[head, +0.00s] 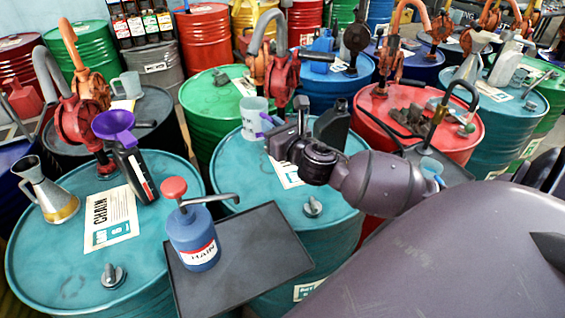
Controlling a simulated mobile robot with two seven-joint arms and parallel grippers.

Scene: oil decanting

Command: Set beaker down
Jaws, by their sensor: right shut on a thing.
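A pale grey beaker (252,122) is over the far part of the middle teal drum (330,205). It is upright. My right gripper (268,133) reaches in from the right and is shut on the beaker at its right side. The gripper's body hides part of that side. I cannot tell whether the beaker's base touches the drum top or hangs just above it. My left gripper is not in view.
A black tray (258,262) with a blue pump can (193,238) spans the front drums. A bottle with a purple funnel (113,122), a metal jug (47,192) and a label sheet stand left. A red hand pump (284,75) rises behind the beaker.

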